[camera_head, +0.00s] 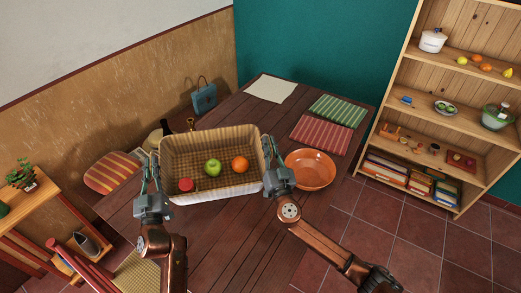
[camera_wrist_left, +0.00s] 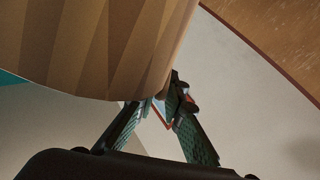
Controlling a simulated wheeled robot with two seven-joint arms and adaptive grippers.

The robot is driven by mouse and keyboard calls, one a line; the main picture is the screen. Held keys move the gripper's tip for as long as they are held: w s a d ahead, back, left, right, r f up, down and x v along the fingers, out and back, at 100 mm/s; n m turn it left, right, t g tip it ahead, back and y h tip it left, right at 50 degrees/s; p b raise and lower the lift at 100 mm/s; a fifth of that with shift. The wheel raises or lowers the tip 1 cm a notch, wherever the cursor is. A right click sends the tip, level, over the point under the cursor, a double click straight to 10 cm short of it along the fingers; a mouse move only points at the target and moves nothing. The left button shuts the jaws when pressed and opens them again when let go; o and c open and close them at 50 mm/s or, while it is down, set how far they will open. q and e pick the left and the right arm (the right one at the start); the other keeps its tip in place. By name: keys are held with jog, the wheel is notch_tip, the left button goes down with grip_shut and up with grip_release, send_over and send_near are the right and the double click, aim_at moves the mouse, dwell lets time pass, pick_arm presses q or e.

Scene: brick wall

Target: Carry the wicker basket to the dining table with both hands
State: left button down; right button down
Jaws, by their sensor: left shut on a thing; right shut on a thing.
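The wicker basket (camera_head: 208,146) is in the middle of the head view, over the dark wooden dining table (camera_head: 245,232). It looks about level; I cannot tell whether its bottom touches the table. A green apple (camera_head: 212,168), an orange (camera_head: 240,164) and a red-lidded item (camera_head: 186,185) are inside. My left gripper (camera_head: 151,168) is shut on the basket's left end. My right gripper (camera_head: 271,155) is shut on its right end. In the left wrist view the basket's striped side (camera_wrist_left: 95,45) fills the upper left, beside the left gripper's fingers (camera_wrist_left: 160,112), hiding part of them.
An orange bowl (camera_head: 311,170) stands close to the right of my right gripper. Red-striped (camera_head: 320,134) and green-striped (camera_head: 338,110) cloths and a pale mat (camera_head: 270,88) lie toward the back. A striped-seat chair (camera_head: 111,172) is at left.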

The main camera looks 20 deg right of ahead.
pick_arm(q)
jog(key=shift+r, duration=0.15)
pick_arm(e)
jog(key=shift+d+r, duration=0.1)
pick_arm(q)
jog(key=c, duration=2)
grip_release()
pick_arm(e)
jog(key=c, duration=2)
grip_release()
jog(key=shift+s, duration=0.15)
jog(key=shift+s+f, duration=0.25)
pick_arm(q)
jog(key=v, duration=1.2)
pick_arm(e)
jog(key=v, duration=1.1)
jog(key=shift+s, duration=0.15)
